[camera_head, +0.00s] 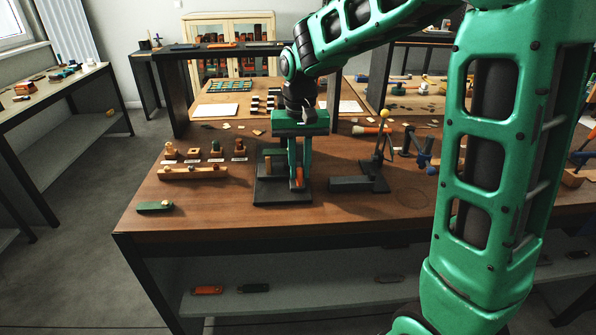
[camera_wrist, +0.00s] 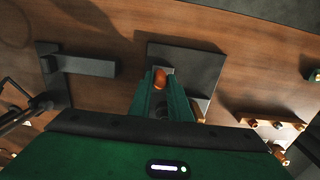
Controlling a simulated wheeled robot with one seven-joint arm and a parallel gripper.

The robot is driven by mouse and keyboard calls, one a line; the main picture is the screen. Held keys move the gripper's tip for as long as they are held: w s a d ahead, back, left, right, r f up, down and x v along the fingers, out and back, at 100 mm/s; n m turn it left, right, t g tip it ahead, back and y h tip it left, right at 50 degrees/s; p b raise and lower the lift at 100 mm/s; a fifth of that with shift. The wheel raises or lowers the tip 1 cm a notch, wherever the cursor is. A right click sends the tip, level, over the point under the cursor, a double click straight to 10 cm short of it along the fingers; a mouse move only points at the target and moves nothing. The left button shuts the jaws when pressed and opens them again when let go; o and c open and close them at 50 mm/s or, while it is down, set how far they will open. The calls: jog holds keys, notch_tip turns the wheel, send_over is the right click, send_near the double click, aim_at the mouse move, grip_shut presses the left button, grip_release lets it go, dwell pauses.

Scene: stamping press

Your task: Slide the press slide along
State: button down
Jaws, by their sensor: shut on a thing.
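The press stands on the wooden workbench; its dark base plate (camera_head: 270,198) also shows in the wrist view (camera_wrist: 208,62). My gripper (camera_head: 299,180) points down over this plate. Its green fingers are shut on the press slide's orange handle (camera_head: 299,176). In the wrist view the rounded orange end of the handle (camera_wrist: 160,78) shows between the fingertips of my gripper (camera_wrist: 161,84). The fingers and the palm hide most of the slide and the parts behind it, so its position along its travel cannot be told.
A dark device with a yellow-knobbed lever (camera_head: 384,114) stands right of the press. A wooden rack (camera_head: 195,174) and small labelled pieces stand left. A green block (camera_head: 153,208) lies near the front left edge. Bare bench lies in front of the press.

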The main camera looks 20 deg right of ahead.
jog(key=shift+w+d+r, duration=0.1)
jog(key=shift+w+d, duration=0.2)
jog(key=shift+w, duration=0.8)
jog(key=shift+w+d+f, duration=0.1)
jog(key=shift+w+d, duration=0.2)
jog(key=shift+w, duration=0.75)
jog(key=shift+w+d+r, duration=0.1)
jog(key=shift+w+d, duration=0.2)
jog(key=shift+w, duration=0.8)
jog(key=c, duration=1.6)
grip_release()
jog(key=shift+o, duration=0.2)
jog(key=shift+s, duration=0.1)
